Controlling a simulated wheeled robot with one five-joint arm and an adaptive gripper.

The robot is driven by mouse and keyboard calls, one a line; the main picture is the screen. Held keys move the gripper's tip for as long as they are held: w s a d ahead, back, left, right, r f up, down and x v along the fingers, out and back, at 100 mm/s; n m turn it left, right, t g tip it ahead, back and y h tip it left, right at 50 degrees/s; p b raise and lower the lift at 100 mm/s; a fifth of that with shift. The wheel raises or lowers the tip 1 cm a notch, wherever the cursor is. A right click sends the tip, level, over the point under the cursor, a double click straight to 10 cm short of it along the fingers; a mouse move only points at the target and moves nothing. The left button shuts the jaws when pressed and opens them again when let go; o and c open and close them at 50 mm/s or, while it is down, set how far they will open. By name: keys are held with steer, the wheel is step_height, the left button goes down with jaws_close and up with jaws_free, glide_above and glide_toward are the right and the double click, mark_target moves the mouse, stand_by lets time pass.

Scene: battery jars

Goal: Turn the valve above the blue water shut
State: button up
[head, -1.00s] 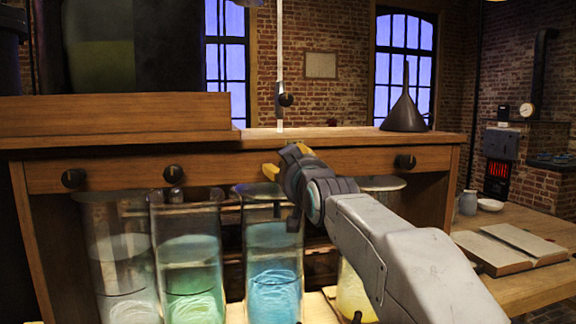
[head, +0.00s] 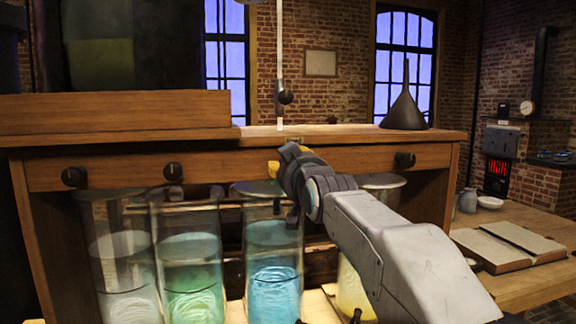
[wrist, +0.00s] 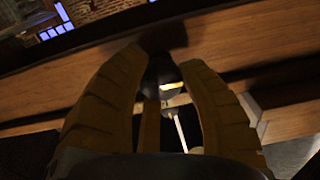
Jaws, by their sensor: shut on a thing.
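The jar of blue water (head: 272,270) stands under the wooden rail (head: 105,172), third from the left. My gripper (head: 280,162) is at the rail just above this jar. It hides the valve there in the head view. In the wrist view the yellow fingers (wrist: 163,75) close around a dark knob (wrist: 160,68), the valve, at the rail. The knob is mostly in shadow, and its angle cannot be told.
Other dark valves sit on the rail: one at far left (head: 73,177), one above the green jar (head: 173,172), one at right (head: 404,160). Glass jars of clear, green (head: 190,280) and yellow liquid (head: 352,290) stand close by. A dark funnel (head: 404,108) stands on the shelf.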

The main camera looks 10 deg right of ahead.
steer(key=shift+r, duration=0.2)
steer(key=shift+c, duration=0.7)
steer(key=shift+r+m+b, duration=0.1)
steer(key=shift+m+b, duration=0.25)
steer(key=shift+m, duration=0.05)
steer(key=m+b, duration=0.1)
steer(key=m, duration=0.2)
steer(key=shift+b, duration=0.35)
steer(key=m, duration=0.4)
steer(key=shift+m+b, duration=0.35)
steer(key=shift+m, duration=0.05)
steer(key=m, duration=0.4)
steer(key=shift+d+m, duration=0.1)
steer(key=shift+m, duration=2.5)
steer(key=shift+c, duration=0.2)
